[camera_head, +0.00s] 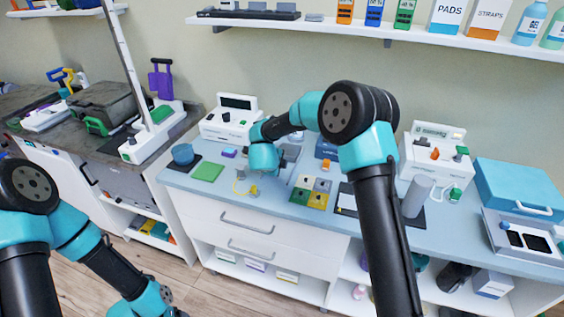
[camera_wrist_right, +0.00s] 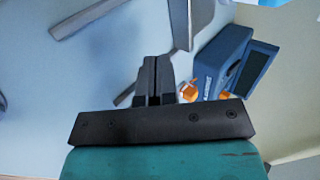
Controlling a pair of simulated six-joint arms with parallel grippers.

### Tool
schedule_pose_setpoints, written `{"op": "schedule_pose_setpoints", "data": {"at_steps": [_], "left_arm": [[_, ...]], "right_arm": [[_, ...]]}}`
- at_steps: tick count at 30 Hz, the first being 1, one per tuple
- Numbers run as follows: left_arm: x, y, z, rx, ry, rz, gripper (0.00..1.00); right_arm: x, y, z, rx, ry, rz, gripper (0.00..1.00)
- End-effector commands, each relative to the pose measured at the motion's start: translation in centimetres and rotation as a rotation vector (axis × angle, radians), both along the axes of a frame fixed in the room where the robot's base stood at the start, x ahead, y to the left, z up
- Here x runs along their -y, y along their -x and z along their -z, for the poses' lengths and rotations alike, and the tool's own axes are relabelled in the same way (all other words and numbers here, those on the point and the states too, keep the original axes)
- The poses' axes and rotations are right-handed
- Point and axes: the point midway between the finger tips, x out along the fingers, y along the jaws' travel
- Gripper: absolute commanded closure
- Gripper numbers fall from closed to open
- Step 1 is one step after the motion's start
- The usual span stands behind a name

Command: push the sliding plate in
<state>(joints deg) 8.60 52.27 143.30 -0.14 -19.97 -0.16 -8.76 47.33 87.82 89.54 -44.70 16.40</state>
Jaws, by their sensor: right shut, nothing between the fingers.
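My right gripper (camera_wrist_right: 154,64) is shut and empty, its fingers together low over the pale blue counter top. In the head view my right wrist hangs over the counter's back part and its fingers are mostly hidden. In the wrist view a thin grey upright plate (camera_wrist_right: 180,22) stands just beyond and right of the fingertips; it looks like the sliding plate, but I cannot be sure. Whether the fingers touch it is unclear. A grey bar (camera_wrist_right: 88,18) lies to the left. My left gripper is outside the head view; only its arm shows at lower left.
A dark blue box (camera_wrist_right: 222,60) with small orange-and-white parts beside it stands right of the fingers. Colored square tiles (camera_head: 317,199), a green mat (camera_head: 208,172) and a blue bowl (camera_head: 182,154) are on the counter. A white device (camera_head: 230,120) stands at the back.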

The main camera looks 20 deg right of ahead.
Motion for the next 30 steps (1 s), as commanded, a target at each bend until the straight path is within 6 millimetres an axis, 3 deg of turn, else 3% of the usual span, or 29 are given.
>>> {"op": "schedule_pose_setpoints", "data": {"at_steps": [6, 12, 30], "left_arm": [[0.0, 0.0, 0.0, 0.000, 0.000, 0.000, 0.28], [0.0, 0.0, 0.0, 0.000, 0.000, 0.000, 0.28], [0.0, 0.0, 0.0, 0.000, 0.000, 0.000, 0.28]], "right_arm": [[-1.8, 2.5, -2.8, 0.000, -0.001, -0.002, 1.00], [-2.6, 3.8, -4.2, -0.002, 0.001, -0.001, 1.00], [-3.2, 4.3, -4.2, -0.008, -0.006, -0.014, 1.00]]}}
